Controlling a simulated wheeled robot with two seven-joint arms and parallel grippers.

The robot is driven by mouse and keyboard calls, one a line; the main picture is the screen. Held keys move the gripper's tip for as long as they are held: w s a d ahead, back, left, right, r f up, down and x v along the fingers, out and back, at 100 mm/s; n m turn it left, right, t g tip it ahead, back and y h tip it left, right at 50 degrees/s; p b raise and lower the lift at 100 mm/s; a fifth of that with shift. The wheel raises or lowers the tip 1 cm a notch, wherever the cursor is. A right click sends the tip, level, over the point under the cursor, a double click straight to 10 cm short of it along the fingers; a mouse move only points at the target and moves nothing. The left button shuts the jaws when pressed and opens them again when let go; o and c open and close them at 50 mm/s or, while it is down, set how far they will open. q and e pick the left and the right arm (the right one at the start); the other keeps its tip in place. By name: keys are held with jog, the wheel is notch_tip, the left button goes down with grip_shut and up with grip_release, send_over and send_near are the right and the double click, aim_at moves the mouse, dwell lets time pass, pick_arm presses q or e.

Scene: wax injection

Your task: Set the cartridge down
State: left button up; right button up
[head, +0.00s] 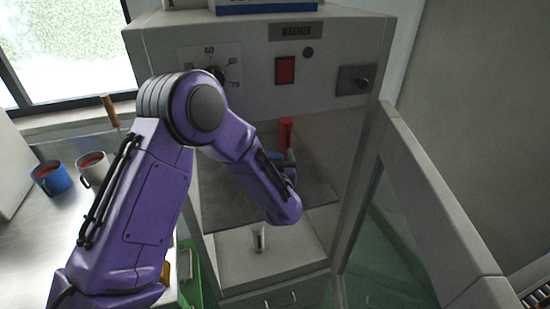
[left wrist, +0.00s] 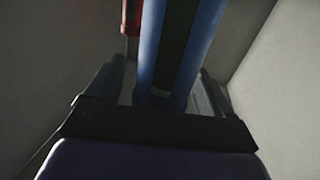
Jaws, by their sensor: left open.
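My left arm reaches into the open cabinet marked WARMER (head: 297,32). In the left wrist view a blue cartridge (left wrist: 181,45) with a dark stripe down its length stands between the fingers of my left gripper (left wrist: 160,92). The gripper is open around it, and the cartridge's lower end is close to the palm. In the head view only a bit of blue (head: 277,157) shows past my wrist, which hides most of the gripper. A red cartridge-like piece (head: 286,132) stands just behind; it also shows in the left wrist view (left wrist: 131,18). My right gripper is not seen.
The cabinet's side walls stand close on both sides of the gripper. A small pale piece (head: 259,238) is on the lower ledge (head: 290,262). A blue mug (head: 51,178), a white mug (head: 93,168) and a green crate (head: 190,277) are at the left. An open door (head: 435,200) stands right.

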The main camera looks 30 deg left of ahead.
pick_arm(q)
jog(key=b+v, duration=0.2)
jog(key=v, duration=1)
jog(key=shift+b, duration=0.4)
jog(key=shift+r, duration=0.1)
